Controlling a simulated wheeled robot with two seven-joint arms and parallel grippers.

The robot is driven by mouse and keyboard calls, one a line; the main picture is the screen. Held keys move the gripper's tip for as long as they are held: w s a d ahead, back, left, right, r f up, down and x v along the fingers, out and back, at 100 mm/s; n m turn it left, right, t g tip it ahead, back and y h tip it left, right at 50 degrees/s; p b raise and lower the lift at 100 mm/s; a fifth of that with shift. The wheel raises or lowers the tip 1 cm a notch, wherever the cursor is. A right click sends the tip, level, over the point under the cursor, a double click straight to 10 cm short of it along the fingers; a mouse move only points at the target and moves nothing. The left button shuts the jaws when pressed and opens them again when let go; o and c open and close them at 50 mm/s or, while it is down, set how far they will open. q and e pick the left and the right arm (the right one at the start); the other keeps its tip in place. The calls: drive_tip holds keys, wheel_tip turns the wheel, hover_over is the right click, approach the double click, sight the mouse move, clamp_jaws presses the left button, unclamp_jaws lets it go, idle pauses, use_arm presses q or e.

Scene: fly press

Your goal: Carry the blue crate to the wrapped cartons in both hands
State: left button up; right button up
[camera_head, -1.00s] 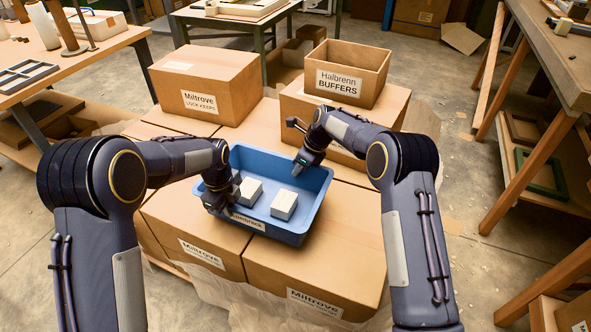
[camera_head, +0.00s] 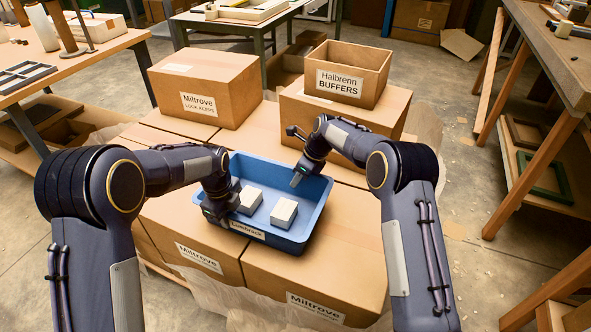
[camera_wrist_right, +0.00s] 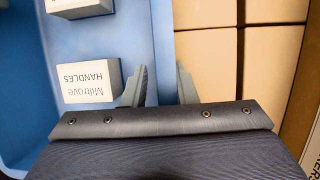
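The blue crate (camera_head: 311,226) rests on top of the wrapped cartons (camera_head: 330,270), with its label towards me. White blocks, including one box (camera_head: 284,213), lie inside it. My left gripper (camera_head: 222,206) is at the crate's left end, over its wall; its exact finger gap is unclear. My right gripper (camera_head: 296,180) is at the back right wall. In the right wrist view its fingers (camera_wrist_right: 161,85) stand apart on either side of the crate rim, one inside and one outside, with small gaps. A box marked Miltrove HANDLES (camera_wrist_right: 90,82) shows inside the crate.
A Miltrove carton (camera_head: 205,85) and a carton bearing an open Halbrenn BUFFERS box (camera_head: 350,78) stand behind the crate. Workbenches stand left (camera_head: 85,62) and right (camera_head: 545,60). Loose wrap hangs around the stack; open floor lies to its right.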

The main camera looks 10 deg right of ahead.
drive_tip(key=shift+d+r, duration=0.1)
drive_tip(key=shift+r, duration=0.15)
use_arm(q)
wheel_tip(320, 180, up, 12)
drive_tip(key=shift+s+a+f, duration=0.2)
drive_tip(key=shift+s+f, duration=0.05)
drive_tip(key=shift+s, duration=0.1)
use_arm(e)
drive_tip(key=v, duration=1.1)
drive_tip(key=shift+s+r, duration=0.15)
drive_tip(key=shift+r, duration=0.05)
drive_tip(key=shift+d, duration=0.15)
